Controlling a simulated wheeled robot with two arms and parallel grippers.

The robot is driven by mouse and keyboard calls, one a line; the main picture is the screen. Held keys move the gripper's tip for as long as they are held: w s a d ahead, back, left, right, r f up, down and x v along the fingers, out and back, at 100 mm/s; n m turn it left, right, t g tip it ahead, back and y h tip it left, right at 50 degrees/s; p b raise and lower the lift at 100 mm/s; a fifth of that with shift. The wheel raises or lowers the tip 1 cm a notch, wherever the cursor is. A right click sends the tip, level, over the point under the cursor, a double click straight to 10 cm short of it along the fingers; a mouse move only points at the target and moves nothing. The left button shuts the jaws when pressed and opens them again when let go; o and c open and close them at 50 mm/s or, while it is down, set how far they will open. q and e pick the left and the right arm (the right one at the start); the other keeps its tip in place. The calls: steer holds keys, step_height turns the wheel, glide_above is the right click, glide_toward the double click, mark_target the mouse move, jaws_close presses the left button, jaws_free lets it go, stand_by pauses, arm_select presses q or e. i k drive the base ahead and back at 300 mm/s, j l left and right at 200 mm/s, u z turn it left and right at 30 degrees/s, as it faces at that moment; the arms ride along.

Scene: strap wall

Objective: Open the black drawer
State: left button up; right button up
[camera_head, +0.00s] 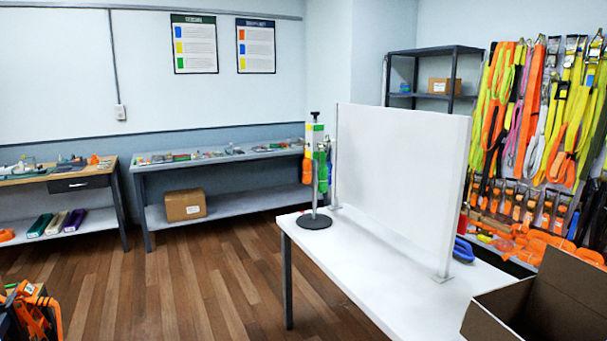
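The black drawer (80,184) sits under the right part of the wooden-topped workbench (32,176) at the far left of the head view. Its dark front looks flush with the bench frame, so it appears shut. A small lighter mark, perhaps its handle, shows on the front. The drawer is across the room, well away from my viewpoint. I cannot make out either of my grippers in this view.
Wooden floor (185,290) lies open before the benches. A white table (345,262) with an upright white panel (397,160) and a strap stand (315,185) fills the middle right. An open cardboard box (545,305) is at lower right. Orange-and-black gear (32,312) is at lower left.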

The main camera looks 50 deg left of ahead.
mark_target(81, 183)
steer(key=i+j+u, duration=0.2)
steer(key=j+u, duration=0.2)
steer(key=j, duration=0.25)
steer(key=i+j+u, duration=0.25)
steer(key=j+u, duration=0.2)
steer(key=j, duration=0.15)
steer(key=i+j+u, duration=0.4)
steer(key=j, duration=0.15)
steer(key=i+j+u, duration=0.6)
steer(key=i+u, duration=0.25)
steer(key=i+j+u, duration=0.1)
steer(key=i+u, duration=0.4)
steer(key=i, duration=1.55)
steer(key=i+l+u, duration=0.15)
steer(key=i, duration=0.65)
steer(key=i+u, duration=0.25)
steer(key=i, duration=0.5)
steer(key=i+l+u, duration=0.25)
steer(key=i, duration=0.55)
steer(key=i+j+u, duration=0.15)
steer(key=i+u, duration=0.9)
steer(key=i+j+z, duration=0.1)
steer(key=i, duration=0.3)
steer(key=i+j+z, duration=0.1)
steer(key=i, duration=0.3)
steer(key=i+j, duration=0.3)
steer(key=z, duration=1.15)
